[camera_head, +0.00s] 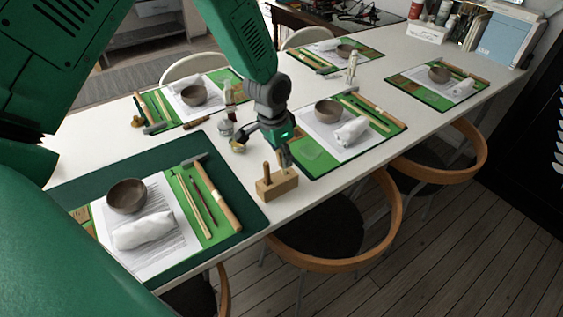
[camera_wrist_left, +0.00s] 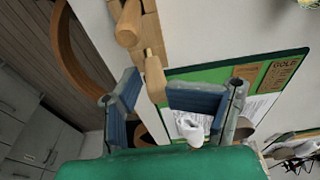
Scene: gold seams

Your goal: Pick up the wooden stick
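A small wooden block (camera_head: 277,188) stands on the white table near its front edge. A short wooden stick (camera_head: 266,171) rises from it, and a second upright piece beside it is partly hidden by my gripper. My left gripper (camera_head: 284,153) is just above the block, pointing down. In the left wrist view, my left gripper (camera_wrist_left: 160,100) has its blue-grey fingers spread apart. A wooden stick (camera_wrist_left: 155,78) shows between them, with the block (camera_wrist_left: 151,30) behind it; I cannot tell whether a finger touches it. My right gripper is in neither view.
A dark green mat (camera_head: 250,208) with a bowl (camera_head: 127,196), a white wrapped lump (camera_head: 143,232) and tools lies left of the block. Another mat setting with a bowl (camera_head: 328,111) lies behind right. Small jars stand near the gripper. Chairs (camera_head: 325,250) line the front edge.

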